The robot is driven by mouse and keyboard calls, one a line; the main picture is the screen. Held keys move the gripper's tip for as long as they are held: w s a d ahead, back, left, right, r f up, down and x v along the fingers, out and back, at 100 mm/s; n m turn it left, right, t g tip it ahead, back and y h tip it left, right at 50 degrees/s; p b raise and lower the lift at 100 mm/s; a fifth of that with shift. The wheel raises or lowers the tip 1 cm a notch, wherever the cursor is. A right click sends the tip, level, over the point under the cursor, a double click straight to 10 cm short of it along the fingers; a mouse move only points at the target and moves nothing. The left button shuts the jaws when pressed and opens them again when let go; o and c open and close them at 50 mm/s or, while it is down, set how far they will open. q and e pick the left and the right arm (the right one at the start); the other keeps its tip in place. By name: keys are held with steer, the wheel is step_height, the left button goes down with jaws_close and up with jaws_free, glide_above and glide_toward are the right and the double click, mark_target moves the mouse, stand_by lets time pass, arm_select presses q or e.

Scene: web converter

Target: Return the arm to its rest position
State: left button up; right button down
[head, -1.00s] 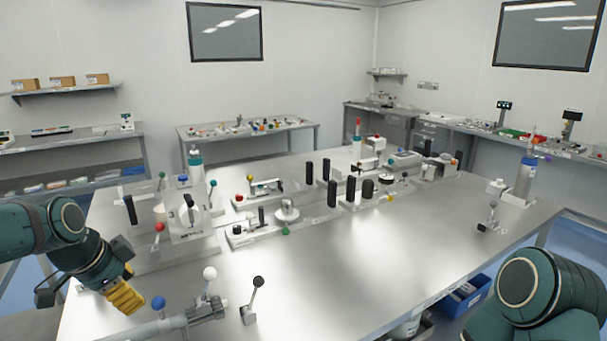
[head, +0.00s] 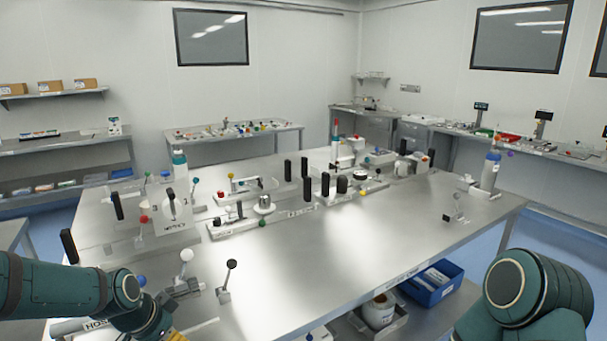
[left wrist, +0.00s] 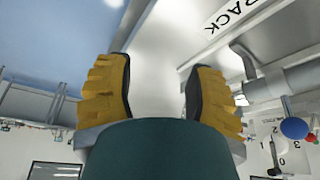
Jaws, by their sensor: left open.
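My left arm (head: 60,290) comes in from the left, low over the near left corner of the steel table. Only a yellow part of my left gripper (head: 172,335) shows, at the bottom edge of the head view. In the left wrist view, my left gripper (left wrist: 157,75) has its two yellow, dark-lined fingers spread apart with nothing between them. My right arm (head: 525,300) shows at the bottom right, and its gripper is out of view.
The steel table (head: 340,245) carries several fixtures with knobs and black handles. A white-knobbed lever (head: 187,257) and a black-knobbed lever (head: 231,265) stand close to my left arm. A blue bin (head: 432,285) sits below the table's right edge. The table's front middle is clear.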

arm_select(q)
steer(key=s+d+f+n, duration=0.3)
steer(key=s+d+f, duration=0.2)
steer(key=f, duration=0.2)
steer(key=s+d+f+n+g, duration=0.1)
steer(key=s+d+f+n, duration=0.1)
steer(key=s+d+f, duration=0.3)
steer(key=s+d+f+n+g+h, duration=0.1)
steer(key=s+d+f+n, duration=0.2)
steer(key=f, duration=0.8)
steer(key=s+d, duration=0.2)
steer(key=d, duration=0.1)
steer(key=shift+s+d+f+n, duration=0.2)
steer(key=shift+d+n, duration=0.1)
steer(key=shift+d, duration=0.1)
